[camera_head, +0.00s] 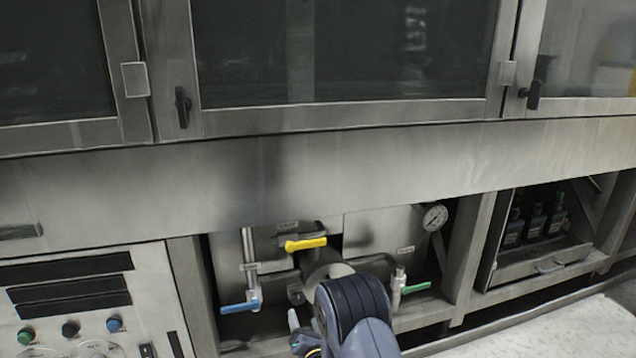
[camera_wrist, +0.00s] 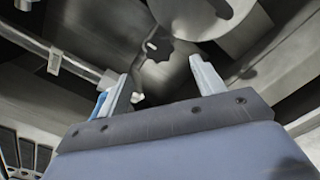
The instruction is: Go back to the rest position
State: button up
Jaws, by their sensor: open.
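My gripper shows in the wrist view (camera_wrist: 158,85) with its two pale fingers spread apart and nothing between them. Beyond the fingers are a dark rounded fitting (camera_wrist: 165,65) and a large grey disc. In the head view my arm reaches up from the bottom centre into the open bay of the washer, and the gripper's fingers are mostly hidden by it. The bay holds a yellow valve handle (camera_head: 305,244), a blue valve handle (camera_head: 240,307) to the left of my arm, and a green valve handle (camera_head: 416,288) to its right.
A pressure gauge (camera_head: 435,217) sits at the bay's upper right. A control panel (camera_head: 90,300) with coloured buttons is at lower left. A steel post (camera_head: 470,245) separates the bay from a drawer (camera_head: 545,262) with dark bottles. The steel beam (camera_head: 300,170) runs above.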

aim_at(299, 299)
jog(key=b+x, duration=0.2)
jog(key=x, duration=0.5)
jog(key=m, duration=0.5)
jog(key=shift+m, duration=0.4)
jog(key=m, duration=0.5)
jog(key=shift+r, duration=0.1)
jog(key=m, duration=0.6)
jog(key=shift+m, duration=0.3)
jog(key=shift+r+m, duration=0.1)
jog(key=shift+m, duration=2.5)
jog(key=shift+d, duration=0.1)
